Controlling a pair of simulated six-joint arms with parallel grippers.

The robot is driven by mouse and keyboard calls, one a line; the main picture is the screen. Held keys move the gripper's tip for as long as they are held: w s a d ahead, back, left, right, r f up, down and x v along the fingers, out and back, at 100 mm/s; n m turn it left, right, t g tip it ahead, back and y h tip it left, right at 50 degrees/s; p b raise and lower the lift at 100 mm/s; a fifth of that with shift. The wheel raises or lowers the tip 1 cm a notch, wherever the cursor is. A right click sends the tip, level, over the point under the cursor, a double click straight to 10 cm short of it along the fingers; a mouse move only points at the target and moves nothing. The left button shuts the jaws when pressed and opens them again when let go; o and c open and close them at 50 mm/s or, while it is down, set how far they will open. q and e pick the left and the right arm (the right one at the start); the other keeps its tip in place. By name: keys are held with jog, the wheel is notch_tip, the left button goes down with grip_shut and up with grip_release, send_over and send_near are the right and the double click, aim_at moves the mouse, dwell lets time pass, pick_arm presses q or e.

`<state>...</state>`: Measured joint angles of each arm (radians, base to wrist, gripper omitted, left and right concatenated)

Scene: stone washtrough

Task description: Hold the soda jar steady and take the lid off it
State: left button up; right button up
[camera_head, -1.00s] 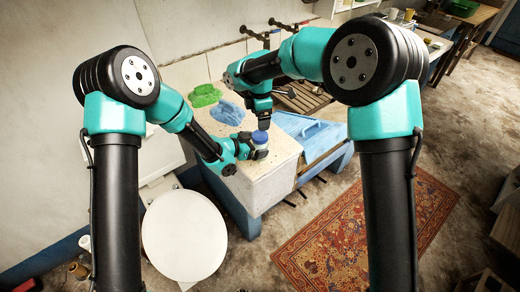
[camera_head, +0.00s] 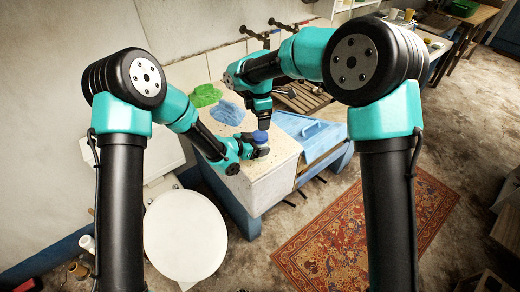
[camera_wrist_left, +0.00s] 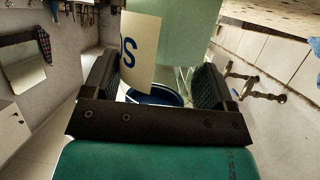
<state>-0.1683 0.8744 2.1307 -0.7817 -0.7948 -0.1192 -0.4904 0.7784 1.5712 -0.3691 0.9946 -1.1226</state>
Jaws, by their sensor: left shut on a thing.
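The soda jar (camera_head: 261,151) stands at the near part of the stone trough top, small in the head view, with a blue lid (camera_head: 261,136) on its top. My left gripper (camera_head: 252,150) is shut on the jar from the left side. In the left wrist view the pale green jar (camera_wrist_left: 190,35) with a cream label and blue letters is between my left fingers (camera_wrist_left: 155,85), and the blue lid (camera_wrist_left: 155,98) shows beyond them. My right gripper (camera_head: 264,122) points down just above the lid. Its fingertips are too small to tell open from shut, or touching from apart.
The speckled stone trough (camera_head: 265,185) has a green cloth (camera_head: 205,95) and a blue cloth (camera_head: 228,113) behind the jar. Taps (camera_head: 262,36) are on the wall. A round white stool (camera_head: 185,235) stands in front.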

pick_arm(q)
jog(key=c, duration=0.4)
jog(key=shift+c, duration=1.4)
pick_arm(e)
jog(key=shift+m, duration=0.4)
jog(key=m, duration=0.6)
jog(key=shift+m, duration=0.3)
jog(key=m, duration=0.3)
jog(key=shift+m, duration=0.4)
jog(key=m, duration=0.7)
jog(key=shift+m, duration=0.4)
jog(key=m, duration=0.3)
jog(key=shift+m, duration=0.4)
jog(key=m, duration=0.3)
jog(key=shift+m, duration=0.4)
jog(key=m, duration=0.5)
